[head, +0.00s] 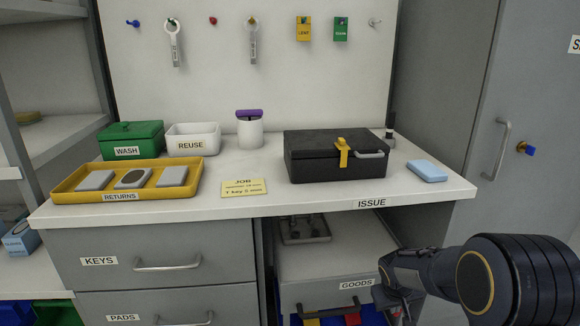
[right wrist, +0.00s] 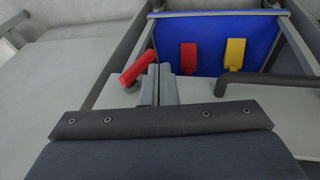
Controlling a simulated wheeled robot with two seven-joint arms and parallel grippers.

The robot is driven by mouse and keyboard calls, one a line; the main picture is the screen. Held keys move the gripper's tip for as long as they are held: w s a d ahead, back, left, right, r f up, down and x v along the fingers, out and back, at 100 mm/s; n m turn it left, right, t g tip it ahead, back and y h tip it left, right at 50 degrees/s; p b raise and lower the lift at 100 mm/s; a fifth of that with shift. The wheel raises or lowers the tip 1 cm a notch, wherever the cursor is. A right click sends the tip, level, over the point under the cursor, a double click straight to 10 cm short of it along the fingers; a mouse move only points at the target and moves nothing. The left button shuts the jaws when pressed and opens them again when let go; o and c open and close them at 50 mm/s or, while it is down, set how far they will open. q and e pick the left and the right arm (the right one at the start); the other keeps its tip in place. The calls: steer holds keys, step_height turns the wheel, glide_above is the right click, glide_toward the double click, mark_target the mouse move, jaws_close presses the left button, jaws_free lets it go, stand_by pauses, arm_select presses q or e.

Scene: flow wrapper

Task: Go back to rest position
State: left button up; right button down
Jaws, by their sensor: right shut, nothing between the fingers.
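My right gripper (head: 398,308) is low at the right of the head view, in front of the cabinet by the GOODS drawer (head: 357,283). In the right wrist view its two grey fingers (right wrist: 158,84) are shut together with nothing between them. A red cylindrical piece (right wrist: 138,66) shows just left of the fingertips; I cannot tell whether it touches them. Beyond them is a blue surface (right wrist: 213,30) with a red tag (right wrist: 188,55) and a yellow tag (right wrist: 235,53). My left gripper is not in view.
A dark drawer handle (right wrist: 265,79) is close to the right gripper. Above is the counter (head: 300,207) with a black case (head: 334,165), a yellow RETURNS tray (head: 75,197), a green WASH box (head: 132,138) and a light blue block (head: 427,171). A grey locker (head: 520,90) stands at right.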

steer(key=s+a+r+m+t+y, duration=0.1)
steer(key=s+a+r+y, duration=0.2)
steer(key=s, duration=0.7)
steer(key=s+a+r+y, duration=0.1)
steer(key=s+a+r, duration=0.3)
steer(key=s, duration=0.5)
steer(key=s+a+r+m+t+y, duration=0.15)
steer(key=s+r, duration=0.35)
steer(key=s, duration=0.5)
step_height(320, 180, up, 34)
steer(key=p, duration=3.4)
steer(key=shift+s+a+y, duration=0.15)
steer(key=shift+y, duration=0.3)
steer(key=shift+f+n, duration=0.15)
steer(key=shift+n, duration=0.1)
